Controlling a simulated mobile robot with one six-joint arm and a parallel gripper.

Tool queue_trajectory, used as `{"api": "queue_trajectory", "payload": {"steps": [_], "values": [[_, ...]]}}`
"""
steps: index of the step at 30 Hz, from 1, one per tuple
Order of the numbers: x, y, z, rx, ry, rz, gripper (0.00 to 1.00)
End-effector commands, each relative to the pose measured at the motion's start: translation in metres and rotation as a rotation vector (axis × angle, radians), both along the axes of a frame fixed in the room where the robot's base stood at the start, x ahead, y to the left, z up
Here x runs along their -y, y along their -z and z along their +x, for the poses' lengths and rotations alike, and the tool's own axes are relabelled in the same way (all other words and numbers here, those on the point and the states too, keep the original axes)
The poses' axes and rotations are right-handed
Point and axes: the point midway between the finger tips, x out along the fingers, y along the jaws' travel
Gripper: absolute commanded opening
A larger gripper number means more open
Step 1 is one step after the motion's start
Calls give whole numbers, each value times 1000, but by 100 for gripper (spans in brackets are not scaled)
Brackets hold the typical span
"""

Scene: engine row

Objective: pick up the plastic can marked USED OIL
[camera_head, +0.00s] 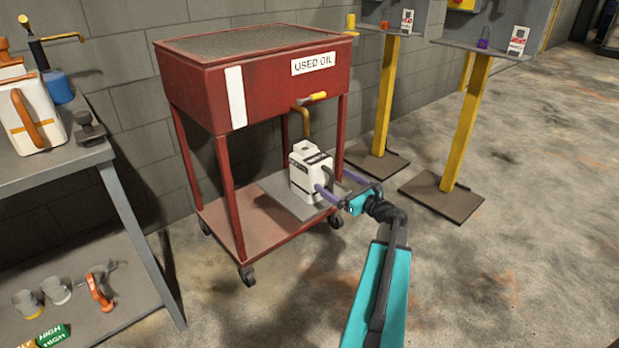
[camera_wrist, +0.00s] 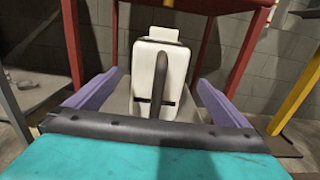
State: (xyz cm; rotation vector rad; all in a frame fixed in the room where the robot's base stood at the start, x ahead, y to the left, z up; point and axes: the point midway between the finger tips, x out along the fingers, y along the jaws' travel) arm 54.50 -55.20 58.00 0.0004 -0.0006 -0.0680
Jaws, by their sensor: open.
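A white plastic can (camera_head: 308,172) with a dark handle and dark bands stands upright on a grey plate on the lower shelf of the red cart, below the yellow tap. Its marking is too small to read. In the wrist view the can (camera_wrist: 175,65) is centred, its dark handle facing me. My gripper (camera_head: 326,190) is open, its purple fingers reaching toward the can from the right. In the wrist view the fingers (camera_wrist: 160,95) spread to the left and right of the can, with gaps on both sides.
The red cart (camera_head: 255,85), labelled USED OIL, has a basin above and legs around the shelf. A workbench (camera_head: 55,165) with another white can (camera_head: 35,115) stands left. Two yellow-posted stands (camera_head: 468,120) are right. The floor at right front is clear.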

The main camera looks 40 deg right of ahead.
Motion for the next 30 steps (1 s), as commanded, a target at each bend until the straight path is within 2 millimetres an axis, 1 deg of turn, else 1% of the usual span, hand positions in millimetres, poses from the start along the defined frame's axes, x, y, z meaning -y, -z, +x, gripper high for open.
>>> {"api": "queue_trajectory", "payload": {"steps": [1,6,10,14,25,30], "values": [[1,2,9,1,-3,0,100],[3,2,33,0,-2,0,100],[4,1,45,0,0,-1,100],[4,1,51,0,0,-1,100],[4,1,52,0,1,0,100],[6,4,64,0,1,-1,100]]}}
